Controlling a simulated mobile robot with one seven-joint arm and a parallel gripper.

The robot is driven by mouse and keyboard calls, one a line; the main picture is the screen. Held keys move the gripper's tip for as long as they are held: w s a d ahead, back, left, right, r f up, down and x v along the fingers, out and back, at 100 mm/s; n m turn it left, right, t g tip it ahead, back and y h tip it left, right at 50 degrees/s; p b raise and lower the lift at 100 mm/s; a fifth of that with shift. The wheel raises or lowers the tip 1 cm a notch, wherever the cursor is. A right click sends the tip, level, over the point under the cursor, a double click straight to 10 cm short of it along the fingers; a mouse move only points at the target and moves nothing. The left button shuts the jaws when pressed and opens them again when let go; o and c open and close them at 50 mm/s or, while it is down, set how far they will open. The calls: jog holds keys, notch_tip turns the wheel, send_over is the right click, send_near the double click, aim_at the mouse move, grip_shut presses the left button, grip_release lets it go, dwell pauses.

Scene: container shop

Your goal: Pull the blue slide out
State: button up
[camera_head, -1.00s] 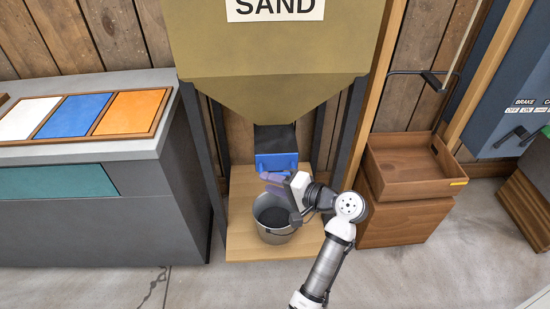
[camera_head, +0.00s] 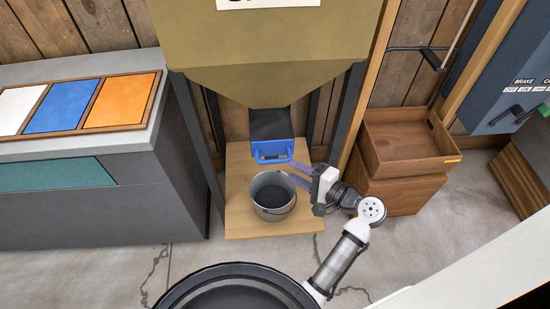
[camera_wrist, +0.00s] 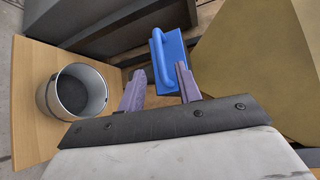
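The blue slide (camera_head: 271,150) with its loop handle sits at the mouth of the dark chute below the sand hopper (camera_head: 265,70). It also shows in the wrist view (camera_wrist: 172,62). My gripper (camera_head: 291,173) is open, its purple fingers apart, just right of and below the handle in the head view. In the wrist view my gripper (camera_wrist: 159,78) has one finger overlapping the slide near its handle and the other left of it. I cannot tell whether they touch. Nothing is seen clamped between the fingers.
A metal bucket (camera_head: 272,196) with dark contents stands on the wooden base board (camera_head: 240,222) below the chute, close to my fingers. A grey counter (camera_head: 100,205) stands left. A brown wooden tray (camera_head: 408,150) on a box stands right. Dark hopper legs flank the chute.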

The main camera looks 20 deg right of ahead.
aim_at(275, 160)
jog(key=x, duration=0.8)
jog(key=shift+p, duration=0.35)
jog(key=shift+c, duration=0.2)
grip_shut()
